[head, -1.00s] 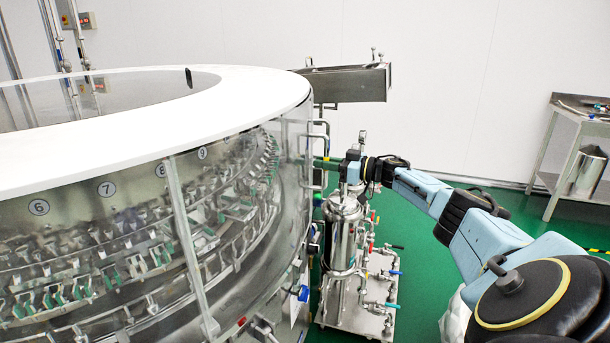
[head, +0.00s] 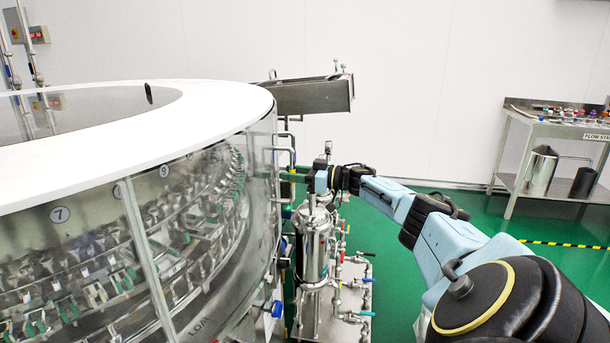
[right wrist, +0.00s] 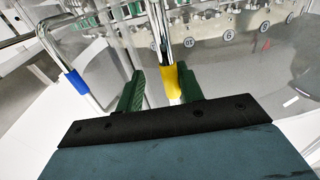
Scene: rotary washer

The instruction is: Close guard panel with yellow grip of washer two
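The washer (head: 205,105) is a large round machine with a white top ring and clear guard panels (head: 262,170) around its side. A bent metal handle (head: 291,140) stands at the panels' right edge. In the right wrist view, a metal bar with a yellow grip (right wrist: 171,84) lies between the green fingers of my right gripper (right wrist: 158,90), closer to the right finger, with a gap to the left one. My right gripper (head: 294,176) is open around the grip. It is at the handle in the head view. How far the panel stands open is unclear. My left gripper is not in view.
A second bar with a blue grip (right wrist: 76,82) is left of my fingers. A steel filter vessel (head: 314,245) with pipes and valves stands below my right arm. A steel table (head: 560,128) stands at the right. Green floor between them is clear.

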